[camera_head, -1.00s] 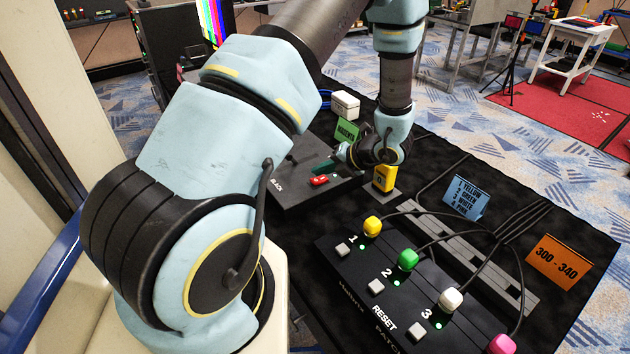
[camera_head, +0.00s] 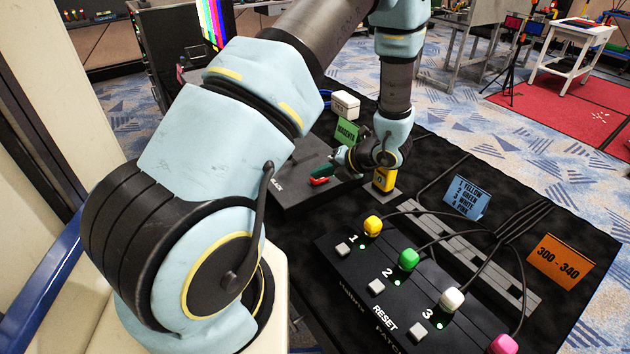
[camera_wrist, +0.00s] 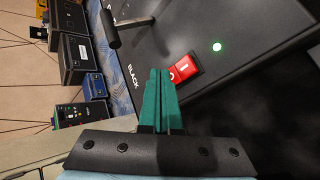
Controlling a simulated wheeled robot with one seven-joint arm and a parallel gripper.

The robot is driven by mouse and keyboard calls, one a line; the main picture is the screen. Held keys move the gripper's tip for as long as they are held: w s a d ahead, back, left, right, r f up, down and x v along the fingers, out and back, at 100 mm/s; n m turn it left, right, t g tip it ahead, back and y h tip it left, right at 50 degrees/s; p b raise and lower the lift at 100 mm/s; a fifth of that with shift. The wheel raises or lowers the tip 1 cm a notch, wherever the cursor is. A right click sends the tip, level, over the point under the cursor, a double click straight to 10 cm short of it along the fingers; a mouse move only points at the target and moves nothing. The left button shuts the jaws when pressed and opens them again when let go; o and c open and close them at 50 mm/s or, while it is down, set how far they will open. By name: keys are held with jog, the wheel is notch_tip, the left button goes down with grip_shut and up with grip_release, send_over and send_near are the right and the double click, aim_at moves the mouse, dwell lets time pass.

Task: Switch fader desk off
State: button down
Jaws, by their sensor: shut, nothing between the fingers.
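The fader desk (camera_head: 300,190) is a dark box on the black-covered table, partly hidden by my arm in the head view. Its panel (camera_wrist: 240,30) fills the upper right of the wrist view. A red rocker switch (camera_wrist: 186,68) with white marks sits near its edge; the switch also shows in the head view (camera_head: 320,181). A green light (camera_wrist: 217,47) glows on the panel. A black lever (camera_wrist: 125,25) stands by the word BLACK. My gripper (camera_wrist: 160,72) has green fingers, shut and empty, with tips just beside the switch; contact cannot be told.
A yellow block (camera_head: 384,180) stands close to my gripper. A green MAGENTA card (camera_head: 347,132) and a white box (camera_head: 344,104) stand behind. The patch box (camera_head: 400,290) with coloured knobs and cables is at the front right.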

jog(key=shift+a+f, duration=0.1)
jog(key=shift+f, duration=0.15)
jog(key=shift+r, duration=0.15)
dwell(0.4)
jog(key=shift+d+r+p, duration=0.25)
jog(key=shift+r+p, duration=0.4)
jog(key=shift+w, duration=0.1)
jog(key=shift+w+d+r+p, duration=0.1)
jog(key=shift+d+r+p, duration=0.1)
jog(key=shift+r+p, duration=0.55)
jog(key=shift+w+d+r+p, duration=0.15)
jog(key=shift+d+r+p, duration=0.1)
jog(key=shift+r+p, duration=0.55)
jog(key=shift+w+d+r+p, duration=0.1)
jog(key=shift+d+r+p, duration=0.1)
jog(key=shift+r+p, duration=0.55)
jog(key=shift+r, duration=0.1)
